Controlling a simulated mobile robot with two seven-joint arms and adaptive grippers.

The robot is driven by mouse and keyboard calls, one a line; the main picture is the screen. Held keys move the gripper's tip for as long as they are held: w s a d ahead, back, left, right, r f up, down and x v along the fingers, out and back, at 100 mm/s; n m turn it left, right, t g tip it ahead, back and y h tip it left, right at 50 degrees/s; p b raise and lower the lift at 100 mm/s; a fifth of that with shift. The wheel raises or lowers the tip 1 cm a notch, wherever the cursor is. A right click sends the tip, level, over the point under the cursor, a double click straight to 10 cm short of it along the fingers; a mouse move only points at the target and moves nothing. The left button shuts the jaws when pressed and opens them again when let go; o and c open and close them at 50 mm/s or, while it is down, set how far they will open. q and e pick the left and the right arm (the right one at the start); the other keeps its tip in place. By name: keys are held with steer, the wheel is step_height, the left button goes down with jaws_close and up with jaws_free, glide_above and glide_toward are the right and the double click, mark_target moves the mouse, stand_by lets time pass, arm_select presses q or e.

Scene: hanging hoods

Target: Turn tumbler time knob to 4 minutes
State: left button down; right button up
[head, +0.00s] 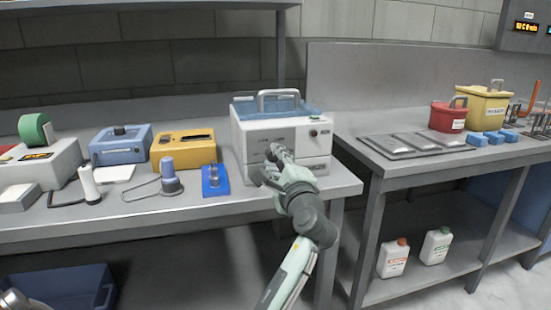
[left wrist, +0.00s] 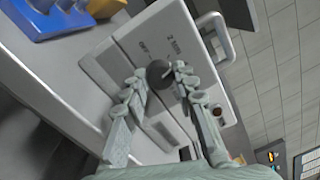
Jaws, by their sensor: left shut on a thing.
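The tumbler (head: 250,138) is a white box with a blue clear lid and a grey handle on top, at the right end of the left bench. In the left wrist view its white front (left wrist: 125,45) lies tilted, with "OFF" and "2 MIN" marks beside a dark round time knob (left wrist: 157,73). My left gripper (head: 272,160) is at the tumbler's front and shut on the knob, one finger on each side in the left wrist view (left wrist: 160,75). The knob's pointer cannot be made out, and the gripper hides the knob in the head view.
A blue stand (head: 214,186) and a grey device with a looped cable (head: 168,180) stand left of the tumbler. Yellow (head: 183,148) and blue (head: 120,147) devices stand behind them. The right bench holds flat trays (head: 415,144) and a red pot (head: 448,118).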

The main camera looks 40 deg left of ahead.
arm_select(q)
steer(key=m, duration=0.4)
steer(key=shift+m, duration=0.4)
steer(key=shift+m+h, duration=0.3)
steer(key=shift+m, duration=1.7)
steer(key=c, duration=1.2)
jaws_free()
steer(key=shift+d, duration=0.1)
steer(key=v, duration=1.2)
steer(key=shift+s+f, duration=0.1)
steer(key=shift+f, duration=0.05)
